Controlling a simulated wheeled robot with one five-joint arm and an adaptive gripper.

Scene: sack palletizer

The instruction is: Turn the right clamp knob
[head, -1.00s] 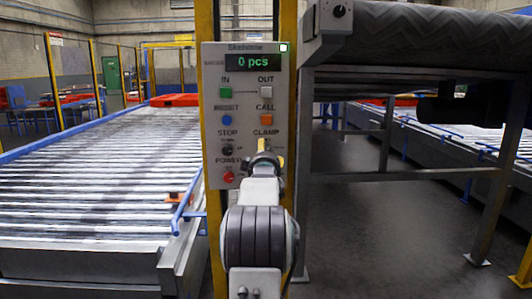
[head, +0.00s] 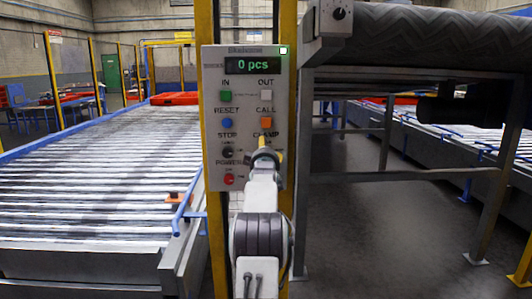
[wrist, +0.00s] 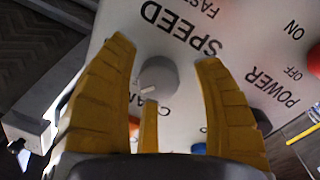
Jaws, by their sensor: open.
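The control panel (head: 243,105) stands upright on a yellow post in the head view. Its CLAMP label shows at the right, but the knob below it is hidden by my gripper (head: 267,150). In the wrist view, turned roughly upside down, a round grey knob (wrist: 158,75) with a white pointer mark lies between the yellow fingertips of my gripper (wrist: 165,70). Part of a label reading CLAM shows beside it. The fingers are open around the knob, with gaps visible on both sides. A third finger lies below it in the picture.
A dark knob (head: 227,152) sits to the left, above a red POWER button (head: 229,179). An orange CALL button (head: 266,122) is just above my gripper. A roller conveyor (head: 90,180) lies left; a raised belt (head: 430,35) stands right.

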